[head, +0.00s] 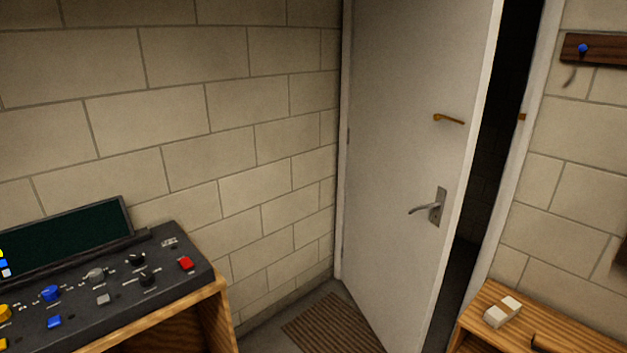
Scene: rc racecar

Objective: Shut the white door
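The white door (395,150) stands in the middle of the head view, hinged on its left side. It is ajar, with a dark gap (490,140) between its right edge and the white frame (527,130). A silver lever handle (428,208) on a metal plate is on the door near its right edge. A brass-coloured hook or latch piece (448,119) sits higher on the door. A small brass-coloured piece is on the frame at a similar height. My gripper is not in view.
A dark control panel (118,285) with knobs, buttons and a screen stands on a wooden cabinet (205,320) at lower left. A wooden bench (490,310) with a white block (502,312) is at lower right. A brown striped mat (335,325) lies on the floor before the door.

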